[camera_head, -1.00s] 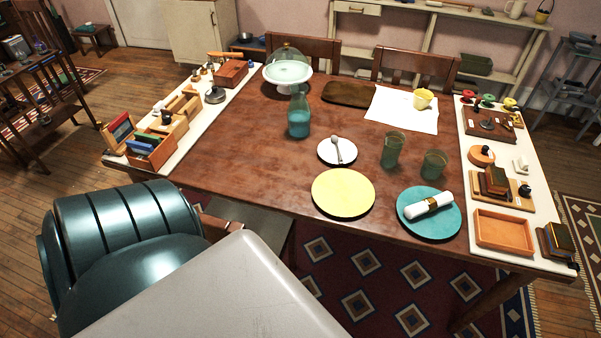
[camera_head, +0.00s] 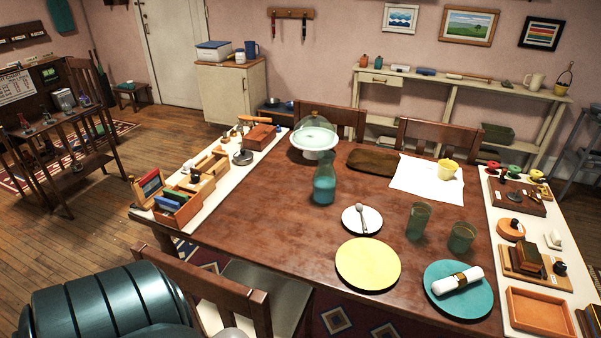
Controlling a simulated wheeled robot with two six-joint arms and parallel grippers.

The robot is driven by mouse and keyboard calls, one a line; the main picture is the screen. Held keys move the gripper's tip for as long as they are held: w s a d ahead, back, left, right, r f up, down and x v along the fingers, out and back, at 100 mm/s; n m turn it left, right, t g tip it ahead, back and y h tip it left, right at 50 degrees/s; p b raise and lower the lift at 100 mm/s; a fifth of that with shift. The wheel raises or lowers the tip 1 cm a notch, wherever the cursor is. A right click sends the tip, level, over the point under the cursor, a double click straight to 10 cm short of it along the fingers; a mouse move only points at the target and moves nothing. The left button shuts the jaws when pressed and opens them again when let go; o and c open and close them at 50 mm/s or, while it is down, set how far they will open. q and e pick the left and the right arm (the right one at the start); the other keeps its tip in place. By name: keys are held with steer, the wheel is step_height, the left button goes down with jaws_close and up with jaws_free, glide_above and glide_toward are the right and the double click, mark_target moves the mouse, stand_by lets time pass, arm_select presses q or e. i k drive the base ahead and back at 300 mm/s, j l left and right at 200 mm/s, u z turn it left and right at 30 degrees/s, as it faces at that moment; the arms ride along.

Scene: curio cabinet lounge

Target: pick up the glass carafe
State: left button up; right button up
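The glass carafe (camera_head: 324,180) is a teal, see-through bottle with a narrow neck and blue liquid in its lower part. It stands upright on the brown wooden table (camera_head: 270,220), left of the tall green glass and behind the small white plate. Neither of my grippers shows in the head view. A dark green ribbed part of my body shows at the lower left.
Near the carafe are a domed cake stand (camera_head: 315,138), a white plate with a spoon (camera_head: 351,222), a yellow plate (camera_head: 368,265), green glasses (camera_head: 418,221) and a teal plate (camera_head: 443,299). A wooden chair (camera_head: 225,300) stands at the near left table edge.

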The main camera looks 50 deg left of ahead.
mark_target(324, 178)
steer(key=j+u, duration=0.1)
steer(key=u, duration=0.3)
steer(key=k+j+u, duration=0.1)
steer(key=u, duration=0.3)
steer(key=j+u, duration=0.1)
steer(key=u, duration=0.3)
steer(key=k+j, duration=0.05)
